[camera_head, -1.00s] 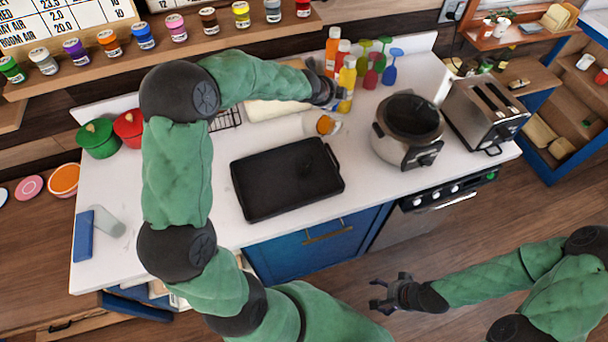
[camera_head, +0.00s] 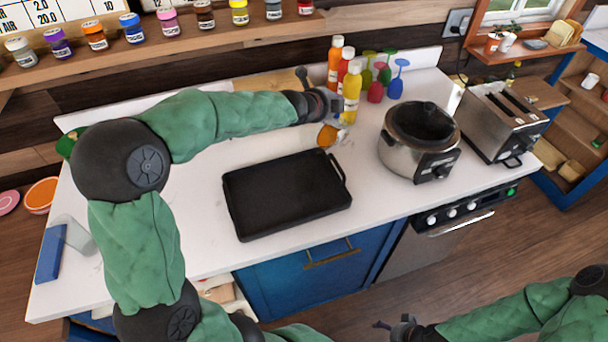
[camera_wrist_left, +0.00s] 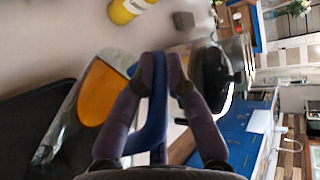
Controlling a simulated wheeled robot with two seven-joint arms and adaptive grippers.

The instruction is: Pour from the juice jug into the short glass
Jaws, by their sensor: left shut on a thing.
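The juice jug (camera_head: 327,135) is clear with orange juice in it and hangs just below my left gripper (camera_head: 328,104), behind the black griddle. In the left wrist view the jug (camera_wrist_left: 100,92) is large, its juice left of the fingers. A blue bar, apparently its handle (camera_wrist_left: 156,100), lies between the fingers of my left gripper (camera_wrist_left: 165,75), which is shut on it. I cannot tell exactly how far the jug is tilted. I cannot make out the short glass for certain. My right gripper (camera_head: 392,326) is empty and open, low in front of the counter.
A black griddle (camera_head: 285,195) lies mid-counter. A pot cooker (camera_head: 420,140) and toaster (camera_head: 502,118) stand to the right. Bottles (camera_head: 351,98) and coloured goblets (camera_head: 397,82) stand at the back. A clear vessel (camera_head: 79,236) and blue block (camera_head: 50,252) are at the left end.

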